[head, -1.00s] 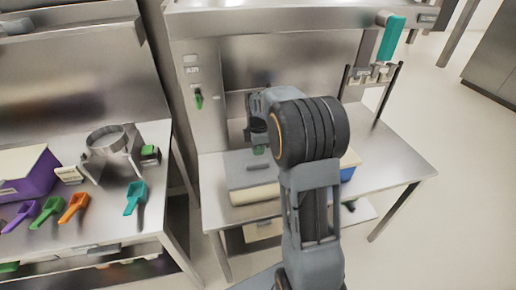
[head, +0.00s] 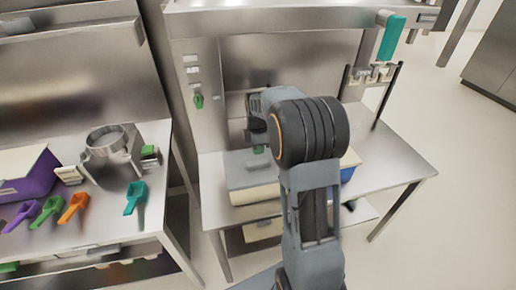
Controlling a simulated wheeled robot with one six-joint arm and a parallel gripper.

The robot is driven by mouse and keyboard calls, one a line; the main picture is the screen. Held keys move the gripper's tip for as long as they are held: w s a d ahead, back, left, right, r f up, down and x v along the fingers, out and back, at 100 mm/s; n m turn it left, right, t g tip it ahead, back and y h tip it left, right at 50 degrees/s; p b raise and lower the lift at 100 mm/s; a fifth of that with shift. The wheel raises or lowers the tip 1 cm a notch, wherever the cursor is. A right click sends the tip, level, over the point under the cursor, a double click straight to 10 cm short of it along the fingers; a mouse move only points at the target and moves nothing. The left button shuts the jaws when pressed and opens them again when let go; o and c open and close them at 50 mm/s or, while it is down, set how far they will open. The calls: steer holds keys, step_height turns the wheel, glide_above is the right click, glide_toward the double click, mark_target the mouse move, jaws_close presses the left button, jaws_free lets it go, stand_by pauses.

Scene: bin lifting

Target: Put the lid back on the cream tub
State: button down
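The cream tub (head: 254,194) stands on the steel table right of the middle gap, partly behind my arm. A grey lid (head: 243,171) lies over its top; I cannot tell whether it sits fully down on the rim. My gripper (head: 258,143) is above the lid, mostly hidden by my own wrist. Whether the fingers are open or shut is hidden.
A blue bin (head: 347,172) stands right of the tub, partly behind my arm. The left table holds a purple bin (head: 35,178), a steel ring holder (head: 108,150) and several scoops, including a teal one (head: 135,197).

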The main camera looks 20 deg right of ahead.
mark_target(258, 162)
steer(key=shift+f, duration=0.25)
steer(key=shift+f+b, duration=1.6)
steer(key=shift+f, duration=0.55)
steer(key=shift+r, duration=0.2)
steer(key=shift+r+p, duration=2.75)
steer(key=shift+r, duration=0.65)
